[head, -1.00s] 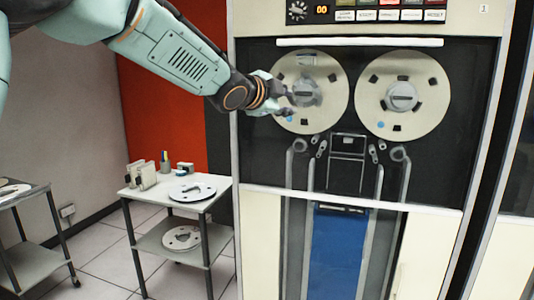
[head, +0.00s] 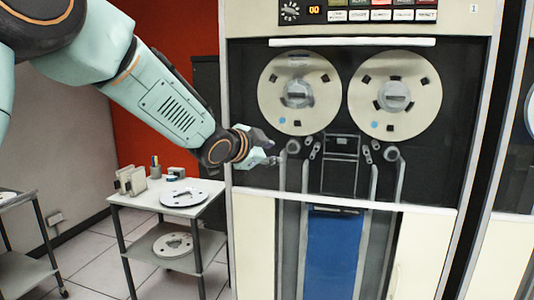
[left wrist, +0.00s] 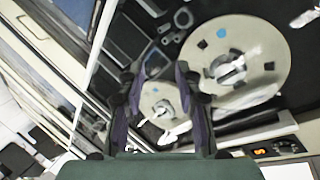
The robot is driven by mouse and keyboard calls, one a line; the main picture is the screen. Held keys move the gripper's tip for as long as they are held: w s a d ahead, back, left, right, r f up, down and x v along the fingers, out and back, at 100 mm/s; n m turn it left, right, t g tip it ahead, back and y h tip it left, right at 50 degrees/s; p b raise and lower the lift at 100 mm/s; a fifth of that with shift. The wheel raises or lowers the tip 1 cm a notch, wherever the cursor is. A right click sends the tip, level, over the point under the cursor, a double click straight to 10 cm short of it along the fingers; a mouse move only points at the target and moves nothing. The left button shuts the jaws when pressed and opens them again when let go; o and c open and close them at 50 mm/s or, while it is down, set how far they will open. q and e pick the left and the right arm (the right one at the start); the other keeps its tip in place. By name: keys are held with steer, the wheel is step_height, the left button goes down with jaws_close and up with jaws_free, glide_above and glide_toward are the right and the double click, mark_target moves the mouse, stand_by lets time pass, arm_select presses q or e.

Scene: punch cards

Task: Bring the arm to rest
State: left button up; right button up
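My left gripper (head: 273,150) is in front of the tape cabinet, at the left edge of its dark panel and below the left reel (head: 299,93). Its fingers are spread apart with nothing between them. In the left wrist view my left gripper (left wrist: 157,72) also shows two separated fingers, with a reel behind the gap. My left arm reaches in from the upper left, bent downward. My right gripper is in neither view.
The right reel (head: 395,95) is mounted beside the left one. A small grey table (head: 187,210) stands left of the cabinet, with a loose reel (head: 184,197) on top and another reel (head: 172,245) on its shelf. Another table (head: 27,270) is at far left. Floor shows between them.

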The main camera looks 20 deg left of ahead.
arm_select(q)
steer(key=s+f+n+g+y+b, duration=0.1)
steer(key=s+f+n+g+b, duration=0.15)
steer(key=s+f, duration=0.65)
steer(key=s+d+f+n+g+b, duration=0.15)
steer(key=f+n, duration=0.25)
steer(key=f, duration=1.1)
steer(key=s+f+n+g+y+b, duration=0.15)
steer(key=s+f+n, duration=0.25)
steer(key=s+f, duration=0.55)
steer(key=s+a+f+n+g+b, duration=0.1)
steer(key=s+f+g+b, duration=0.7)
steer(key=s+f, duration=2.2)
steer(key=shift+s+n+b, duration=0.25)
steer(key=shift+n+b, duration=0.2)
steer(key=shift+b, duration=0.65)
steer(key=shift+s+y, duration=0.1)
steer(key=shift+y, duration=0.15)
